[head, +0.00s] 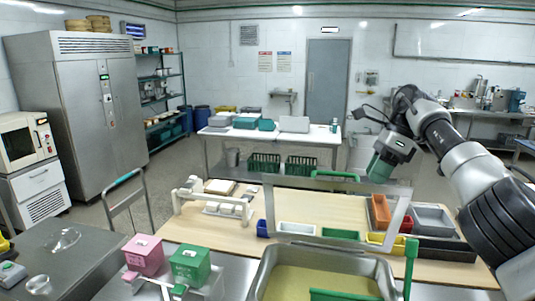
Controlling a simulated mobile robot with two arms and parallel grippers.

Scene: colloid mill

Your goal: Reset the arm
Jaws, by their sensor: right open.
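My right arm comes in from the right edge, bends at a raised elbow and points down to the left. Its gripper (379,168) shows as a green-grey end above the back right of the wooden bench (300,257). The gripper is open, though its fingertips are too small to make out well. It appears just behind or beside the top right corner of a clear framed panel (402,212); I cannot tell whether they touch. I see nothing held in it. My left arm and gripper are not in view.
A steel tray of yellowish material (320,283) stands in front, with a green upright (411,262) at its right. Orange, grey and yellow bins (432,222) sit right. Pink (143,254) and green (190,262) boxes stand left. A white rack (215,205) stands behind them.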

